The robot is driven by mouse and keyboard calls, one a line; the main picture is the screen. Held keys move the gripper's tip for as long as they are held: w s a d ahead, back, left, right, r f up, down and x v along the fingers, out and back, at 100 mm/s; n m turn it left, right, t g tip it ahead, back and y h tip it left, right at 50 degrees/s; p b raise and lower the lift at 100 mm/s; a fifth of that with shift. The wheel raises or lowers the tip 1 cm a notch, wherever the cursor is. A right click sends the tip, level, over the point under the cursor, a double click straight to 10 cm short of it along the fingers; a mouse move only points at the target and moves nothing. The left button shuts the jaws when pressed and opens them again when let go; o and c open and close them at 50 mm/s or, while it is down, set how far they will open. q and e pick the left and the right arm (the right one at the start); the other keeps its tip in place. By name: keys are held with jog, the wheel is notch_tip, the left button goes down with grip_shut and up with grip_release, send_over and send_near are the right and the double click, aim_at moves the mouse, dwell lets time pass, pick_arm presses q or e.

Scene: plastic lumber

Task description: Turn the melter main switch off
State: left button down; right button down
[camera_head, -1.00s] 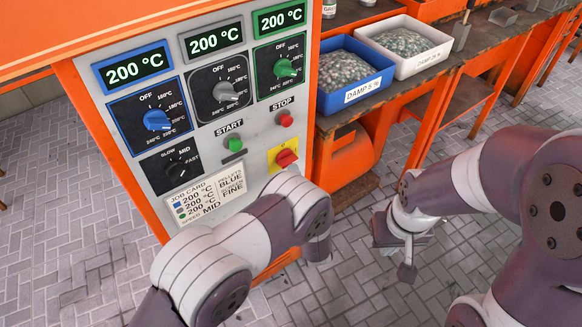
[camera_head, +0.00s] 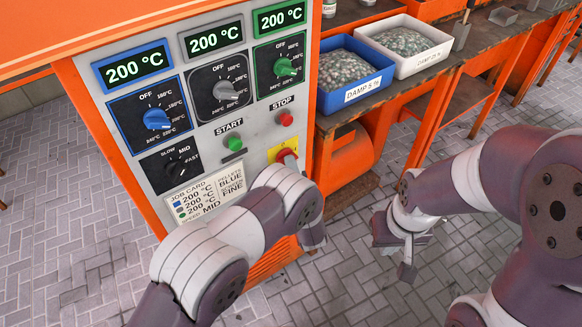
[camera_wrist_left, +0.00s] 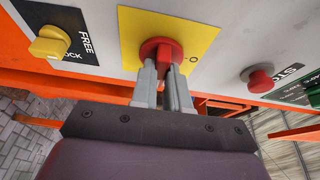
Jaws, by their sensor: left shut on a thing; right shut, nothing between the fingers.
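The main switch (camera_wrist_left: 161,48) is a red rotary knob on a yellow plate (camera_wrist_left: 203,30), with an "O" mark to its right in the left wrist view. In the head view the red switch (camera_head: 287,156) shows at the panel's lower right, partly covered by my left wrist. My left gripper (camera_wrist_left: 165,78) is shut on the switch's handle, one finger on each side. In the head view the left fingers are hidden behind the wrist. My right gripper (camera_head: 407,268) is shut and empty, pointing down above the floor, well apart from the panel.
Beside the switch are a red STOP button (camera_head: 285,118) and green START button (camera_head: 234,142). Three dials sit above, under displays reading 200 °C. The wrist view shows a yellow FREE/LOCK knob (camera_wrist_left: 50,42). A blue bin (camera_head: 355,75) and white bin (camera_head: 405,46) stand on the right bench.

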pick_arm(q)
jog(key=shift+w+d+f+n+t+y+b, duration=0.15)
jog(key=shift+n+y+b, duration=1.4)
jog(key=shift+n+b, duration=1.95)
jog(key=shift+d+f+n+t+y+b, duration=0.1)
jog(key=shift+f+n+y+b, duration=0.15)
jog(key=shift+n+y+b, duration=2.25)
jog(key=shift+w+d+f+n+t+y+b, duration=0.15)
jog(key=shift+n+y+b, duration=0.4)
jog(key=shift+n+b, duration=3.95)
jog(key=shift+n+p, duration=0.6)
jog(key=shift+n, duration=0.1)
jog(key=c, duration=1.1)
grip_release()
